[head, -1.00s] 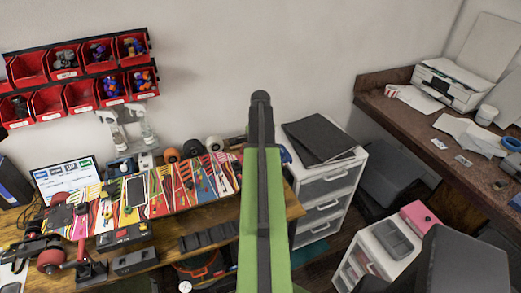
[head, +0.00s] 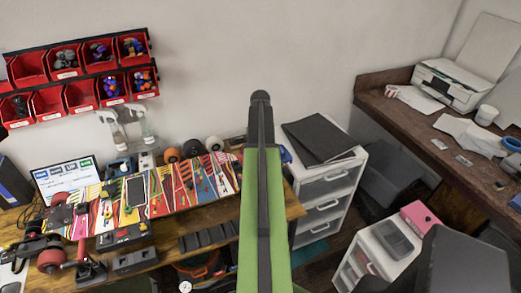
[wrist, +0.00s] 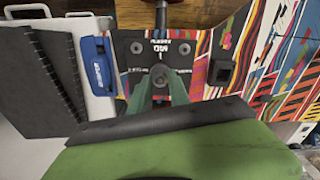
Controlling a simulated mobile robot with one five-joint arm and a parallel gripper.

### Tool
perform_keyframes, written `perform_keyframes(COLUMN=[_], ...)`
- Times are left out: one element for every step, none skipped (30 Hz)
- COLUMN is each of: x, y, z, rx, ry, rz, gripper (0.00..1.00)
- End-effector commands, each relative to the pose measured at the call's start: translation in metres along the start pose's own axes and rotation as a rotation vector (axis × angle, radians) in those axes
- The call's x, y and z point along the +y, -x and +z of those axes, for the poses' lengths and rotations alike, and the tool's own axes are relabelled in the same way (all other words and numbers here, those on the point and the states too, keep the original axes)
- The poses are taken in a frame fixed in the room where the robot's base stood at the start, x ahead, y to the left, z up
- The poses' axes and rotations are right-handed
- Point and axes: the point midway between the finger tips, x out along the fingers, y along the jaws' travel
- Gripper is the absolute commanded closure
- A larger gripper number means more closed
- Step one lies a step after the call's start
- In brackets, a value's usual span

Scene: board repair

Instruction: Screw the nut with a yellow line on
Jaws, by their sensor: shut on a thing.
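In the wrist view my gripper (wrist: 160,82) has its green fingers closed around a small grey round part (wrist: 160,74). I see no yellow line on this part, so I cannot tell whether it is the nut. The fingers are over a dark plate (wrist: 133,68) with white lettering and two round bolt-like heads, one on each side above the fingertips. I cannot tell whether the held part touches the plate. In the head view the striped board (head: 118,205) lies along the workbench, and my green arm hides its right end and the gripper.
A blue case (wrist: 97,66) is left of the plate and a black square block (wrist: 221,72) is to its right. The workbench (head: 215,215) carries tools, and red bins (head: 48,103) hang above it. White drawers (head: 325,185) stand right of my arm.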

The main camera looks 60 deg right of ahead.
Motion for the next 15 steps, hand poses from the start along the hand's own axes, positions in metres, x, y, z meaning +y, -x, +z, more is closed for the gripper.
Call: perform_keyframes(x=[0.0021, 0.0022, 0.0023, 0.0023, 0.0024, 0.0025, 0.0026, 0.0026, 0.0027, 0.0028, 0.0028, 0.0028, 0.0029, 0.0029, 0.0030], y=[0.0001, 0.0000, 0.0000, -0.0001, -0.0002, -0.0002, -0.0003, -0.0003, -0.0003, -0.0003, -0.0003, -0.0003, -0.0003, -0.0003, -0.0003], z=[0.0001, 0.0001, 0.0001, 0.0001, 0.0001, 0.0001, 0.0001, 0.0002, 0.0001, 0.0001, 0.0002, 0.0002, 0.0002, 0.0002, 0.0001], rx=[0.001, 0.001, 0.001, 0.001, 0.001, 0.002, 0.002, 0.002, 0.002, 0.002, 0.002, 0.003, 0.003, 0.003, 0.003], ry=[-0.016, -0.040, -0.095, -0.147, -0.205, -0.281, -0.333, -0.381, -0.433, -0.462, -0.483, -0.499, -0.505, -0.507, -0.506], rz=[0.004, 0.005, 0.005, 0.005, 0.005, 0.005, 0.005, 0.005, 0.005, 0.005, 0.005, 0.005, 0.006, 0.006, 0.006], gripper=[1.00, 1.00, 1.00, 1.00, 1.00, 1.00, 1.00, 1.00, 1.00, 1.00, 1.00, 1.00, 1.00, 1.00, 1.00])
